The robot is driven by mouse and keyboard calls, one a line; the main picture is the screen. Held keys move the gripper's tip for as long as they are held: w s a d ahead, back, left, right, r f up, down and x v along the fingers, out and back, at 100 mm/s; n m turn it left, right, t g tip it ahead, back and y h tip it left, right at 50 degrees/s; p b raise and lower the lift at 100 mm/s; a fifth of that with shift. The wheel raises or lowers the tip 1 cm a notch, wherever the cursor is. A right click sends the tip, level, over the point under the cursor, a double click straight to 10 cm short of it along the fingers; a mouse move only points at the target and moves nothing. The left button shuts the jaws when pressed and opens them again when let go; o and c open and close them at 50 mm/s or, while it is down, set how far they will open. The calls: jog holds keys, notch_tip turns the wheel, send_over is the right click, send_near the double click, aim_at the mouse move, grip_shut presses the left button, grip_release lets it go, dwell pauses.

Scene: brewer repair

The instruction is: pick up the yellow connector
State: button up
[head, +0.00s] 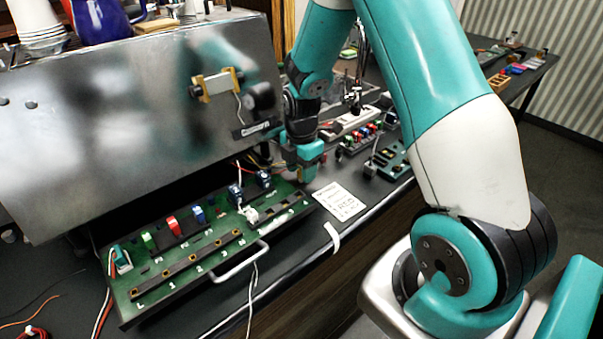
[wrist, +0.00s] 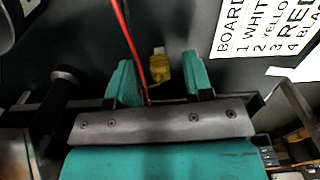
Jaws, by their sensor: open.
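The yellow connector (wrist: 162,72) shows in the wrist view, lying between the two teal fingers of my gripper (wrist: 160,79). It has a paler piece at its far end. The fingers are open with a gap on each side of it, and I cannot tell its exact depth relative to the fingertips. In the head view my gripper (head: 304,166) points down at the right end of the green circuit board. The yellow connector cannot be made out in the head view.
The green board (head: 130,283) carries several coloured connectors and a metal handle (head: 240,262). A red wire (wrist: 132,48) passes near the left finger. The large metal housing (head: 120,130) stands behind the board.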

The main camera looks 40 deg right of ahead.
jog(key=shift+f, duration=0.45)
jog(key=shift+c, duration=0.2)
grip_shut()
jog(key=shift+r, duration=0.15)
